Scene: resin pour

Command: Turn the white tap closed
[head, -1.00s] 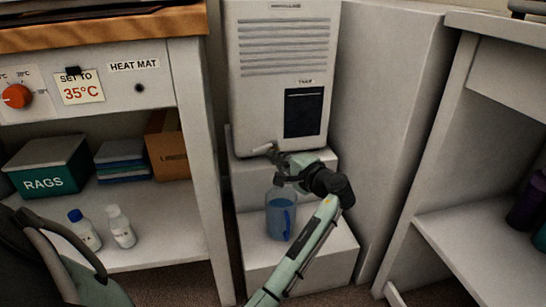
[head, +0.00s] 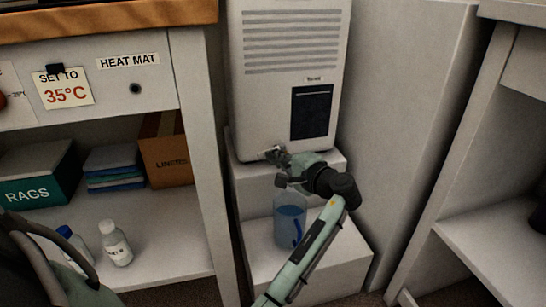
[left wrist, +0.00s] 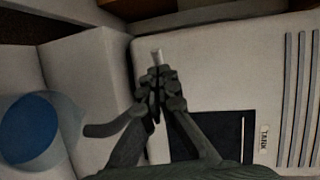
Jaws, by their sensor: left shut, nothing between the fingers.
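The white tap (head: 268,154) sits low on the front of the white tank unit. Only a small pale part of it shows in the head view, beside my fingers. In the left wrist view a short pale end of the tap (left wrist: 156,55) shows just beyond the fingertips. My left gripper (head: 279,153) is shut and empty, right at the tap. The left wrist view shows its fingers (left wrist: 157,74) together; whether they touch the tap I cannot tell. A clear jug (head: 289,222) with blue liquid stands on the lower step below the tap. My right gripper is not in view.
The tank unit (head: 290,80) stands on a white step (head: 252,185), between the heat mat bench (head: 208,150) on the left and a tall white panel (head: 400,130) on the right.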

